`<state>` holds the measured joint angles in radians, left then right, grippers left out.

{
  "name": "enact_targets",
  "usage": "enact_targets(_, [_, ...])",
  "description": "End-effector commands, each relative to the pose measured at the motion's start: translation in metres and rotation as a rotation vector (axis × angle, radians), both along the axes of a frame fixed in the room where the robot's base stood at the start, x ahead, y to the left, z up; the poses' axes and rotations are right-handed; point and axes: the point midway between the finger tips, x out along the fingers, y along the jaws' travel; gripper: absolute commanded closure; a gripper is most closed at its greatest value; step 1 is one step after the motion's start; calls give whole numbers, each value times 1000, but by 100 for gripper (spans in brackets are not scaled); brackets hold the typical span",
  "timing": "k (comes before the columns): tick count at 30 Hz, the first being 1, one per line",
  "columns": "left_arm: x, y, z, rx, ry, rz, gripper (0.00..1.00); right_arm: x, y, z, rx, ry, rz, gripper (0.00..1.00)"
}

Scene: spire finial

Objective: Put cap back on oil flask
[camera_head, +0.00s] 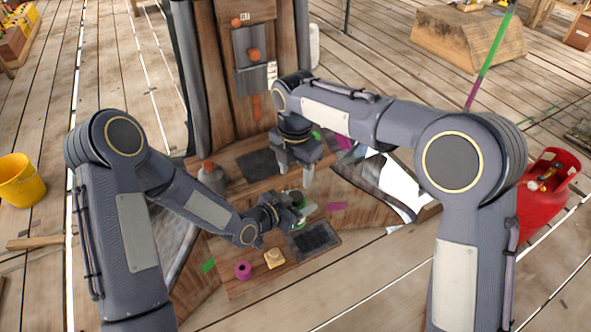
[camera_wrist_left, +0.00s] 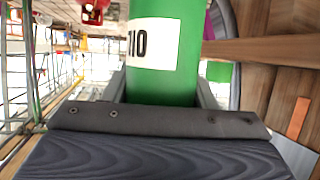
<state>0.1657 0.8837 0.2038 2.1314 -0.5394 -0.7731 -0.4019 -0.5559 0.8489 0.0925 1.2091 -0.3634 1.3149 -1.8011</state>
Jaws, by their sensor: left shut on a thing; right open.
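My left gripper (camera_head: 304,211) is low over the front of the wooden workboard. It is shut on a green cylinder (camera_wrist_left: 165,75) with a white label bearing black digits, seen large in the left wrist view; its ends are out of that view. In the head view it is mostly hidden by the gripper. My right gripper (camera_head: 296,170) is open, fingers pointing down, above and behind the left one; nothing shows between its fingers. A grey flask with an orange-brown top (camera_head: 211,178) stands at the board's left. I cannot identify the flask's cap for certain.
A magenta ring (camera_head: 243,270), a tan block (camera_head: 275,258) and a dark tray (camera_head: 318,237) lie along the board's front. A dark mat (camera_head: 257,165) lies farther back, before the tall wooden spire (camera_head: 226,75). A yellow bucket (camera_head: 20,181) stands left, a red container (camera_head: 545,210) right.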

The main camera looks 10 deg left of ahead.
Motion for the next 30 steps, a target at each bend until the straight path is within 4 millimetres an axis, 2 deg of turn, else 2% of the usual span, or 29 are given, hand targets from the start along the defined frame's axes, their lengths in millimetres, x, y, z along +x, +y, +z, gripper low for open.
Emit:
enact_targets(15, [0,0,0,-1,-1,0,100,-1,0,-69,-3,3,-1,48])
enact_targets(20, [0,0,0,-1,-1,0,100,0,0,-78,-1,2,-1,48])
enact_targets(28, [0,0,0,-1,-1,0,100,0,0,-78,0,1,-1,48])
enact_targets(30, [0,0,0,-1,-1,0,100,0,0,-78,-1,1,-1,56])
